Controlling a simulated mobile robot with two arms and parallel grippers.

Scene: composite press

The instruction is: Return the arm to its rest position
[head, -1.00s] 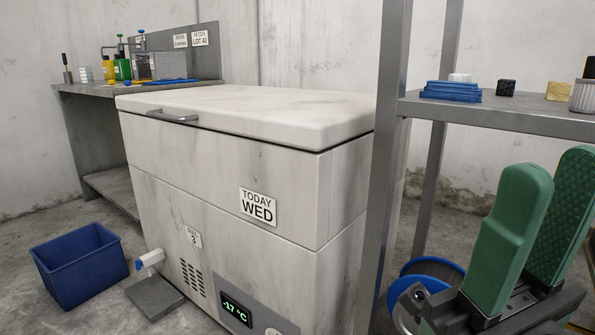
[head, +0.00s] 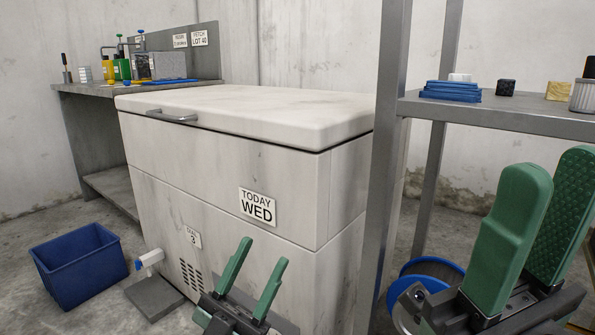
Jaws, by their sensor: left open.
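My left gripper (head: 262,254) shows at the bottom middle, in front of the freezer's lower front. Its two green fingers point up and stand apart, with nothing between them. My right gripper (head: 551,170) is large and close at the lower right, in front of the shelf. Its green padded fingers point up and are spread, with nothing seen between them. The rest of both arms is mostly out of frame.
The white chest freezer (head: 205,150) has its lid (head: 240,105) closed. A blue bin (head: 78,270) is on the floor at left. A metal rack post (head: 385,150) and shelf (head: 500,115) stand at right. A blue-rimmed spool (head: 435,270) is below the shelf.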

